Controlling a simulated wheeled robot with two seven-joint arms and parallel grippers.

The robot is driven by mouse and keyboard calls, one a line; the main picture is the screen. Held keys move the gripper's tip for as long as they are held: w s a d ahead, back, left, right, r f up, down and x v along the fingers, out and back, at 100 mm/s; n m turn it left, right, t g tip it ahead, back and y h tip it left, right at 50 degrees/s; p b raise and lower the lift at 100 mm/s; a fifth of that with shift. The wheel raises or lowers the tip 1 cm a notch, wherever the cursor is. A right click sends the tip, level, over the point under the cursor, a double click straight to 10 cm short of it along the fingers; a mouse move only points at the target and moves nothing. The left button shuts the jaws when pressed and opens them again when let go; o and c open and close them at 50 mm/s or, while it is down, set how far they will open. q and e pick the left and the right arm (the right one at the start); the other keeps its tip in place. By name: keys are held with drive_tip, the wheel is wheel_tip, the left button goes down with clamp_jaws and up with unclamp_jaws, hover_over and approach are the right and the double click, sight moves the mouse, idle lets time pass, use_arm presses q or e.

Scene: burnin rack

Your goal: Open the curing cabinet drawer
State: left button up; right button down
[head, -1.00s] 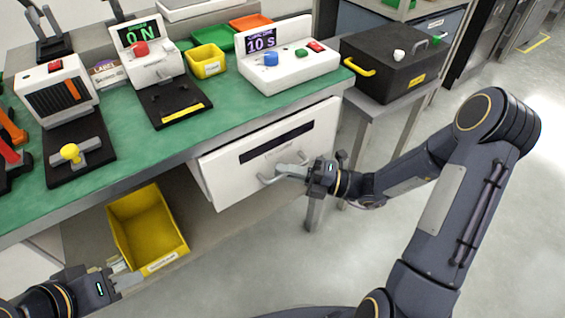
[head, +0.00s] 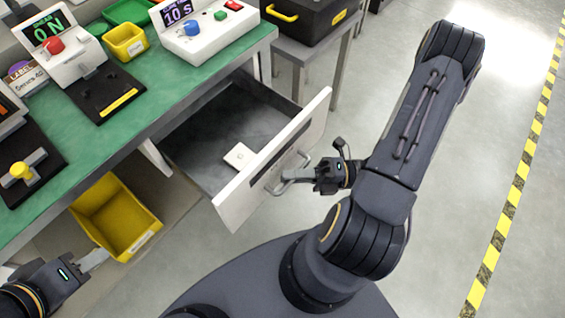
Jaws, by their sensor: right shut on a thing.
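The curing cabinet drawer (head: 237,205) under the green bench is pulled well out, with its grey inside showing. A small white square piece (head: 239,156) with a dark dot lies on the drawer floor near the front panel. The bar handle (head: 290,182) is on the outer face of the white front. My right gripper (head: 300,177) is shut on this handle; the fingertips partly cover it. My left gripper (head: 98,260) is at the lower left beside the yellow bin, away from the drawer; whether its fingers are open or shut is not clear.
A yellow bin (head: 141,239) sits below the bench, left of the drawer. The green bench top (head: 135,125) carries a timer box (head: 203,35), a box with a red knob (head: 72,59) and small bins. A black case (head: 310,20) stands on a side table. Floor at right is clear.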

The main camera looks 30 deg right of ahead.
drive_tip(key=shift+s, duration=0.25)
drive_tip(key=c, duration=1.8)
unclamp_jaws()
drive_tip(key=shift+o, duration=0.2)
drive_tip(key=shift+d, duration=0.15)
drive_tip(key=p+v, duration=0.1)
drive_tip(key=v, duration=0.6)
drive_tip(key=shift+d, duration=0.3)
drive_tip(key=shift+s, duration=0.15)
